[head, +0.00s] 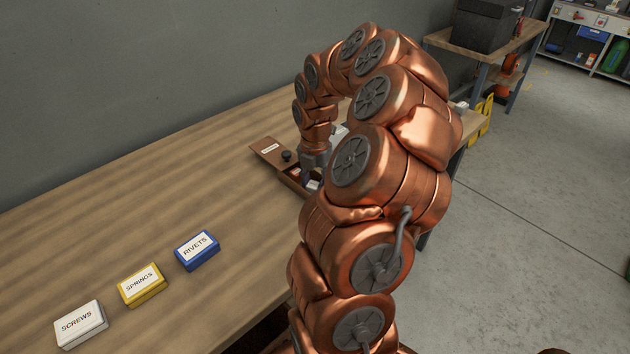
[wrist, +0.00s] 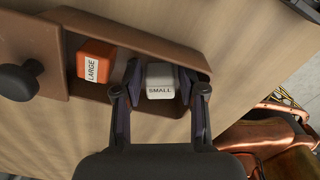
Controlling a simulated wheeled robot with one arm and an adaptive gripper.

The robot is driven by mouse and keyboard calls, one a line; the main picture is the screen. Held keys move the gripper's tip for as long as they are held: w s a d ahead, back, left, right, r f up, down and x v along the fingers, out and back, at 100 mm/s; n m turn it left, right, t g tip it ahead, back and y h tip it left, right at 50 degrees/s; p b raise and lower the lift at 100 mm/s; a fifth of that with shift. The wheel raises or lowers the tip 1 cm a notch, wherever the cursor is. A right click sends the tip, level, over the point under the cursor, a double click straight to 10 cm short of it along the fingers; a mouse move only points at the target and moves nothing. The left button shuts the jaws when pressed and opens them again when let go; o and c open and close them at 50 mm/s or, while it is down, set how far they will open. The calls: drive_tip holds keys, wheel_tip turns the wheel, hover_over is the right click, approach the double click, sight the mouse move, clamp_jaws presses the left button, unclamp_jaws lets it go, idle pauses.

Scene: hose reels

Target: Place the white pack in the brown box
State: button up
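The brown box (wrist: 190,52) is open on the wooden table; in the head view it (head: 288,182) is partly hidden by my arm. The white pack (wrist: 160,76), labelled SMALL, is inside the box at its right part. An orange pack (wrist: 95,60), labelled LARGE, sits in the box's left part. My gripper (wrist: 160,84) reaches into the box with one finger on each side of the white pack. The fingers are apart, with narrow gaps seen beside the pack, so it looks open.
A brown panel with a black knob (wrist: 18,80) adjoins the box at left. SCREWS (head: 80,324), SPRINGS (head: 142,285) and RIVETS (head: 197,250) packs stand at the table's front left. A black case (head: 487,24) stands on another bench. The table's left middle is clear.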

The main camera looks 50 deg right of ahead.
sight(315, 182)
drive_tip(key=shift+r, duration=0.15)
wheel_tip(315, 182, up, 11)
drive_tip(key=b, duration=0.2)
drive_tip(key=w+a+r+m, duration=0.1)
drive_tip(key=a+r+m, duration=0.2)
drive_tip(key=a, duration=0.8)
drive_tip(key=s+a+f+m+g, duration=0.1)
drive_tip(key=s+a+m, duration=0.45)
drive_tip(key=a, duration=0.35)
drive_tip(key=s+a+f+m, duration=0.1)
drive_tip(key=s+a+m, duration=0.45)
drive_tip(key=a, duration=0.35)
drive_tip(key=s+a+f+m, duration=0.3)
drive_tip(key=s+f+m, duration=0.1)
drive_tip(key=s+m, duration=0.3)
drive_tip(key=shift+s+a+f+g, duration=0.3)
drive_tip(key=shift+s+a+g, duration=0.1)
drive_tip(key=shift+s, duration=0.65)
drive_tip(key=shift+r, duration=0.1)
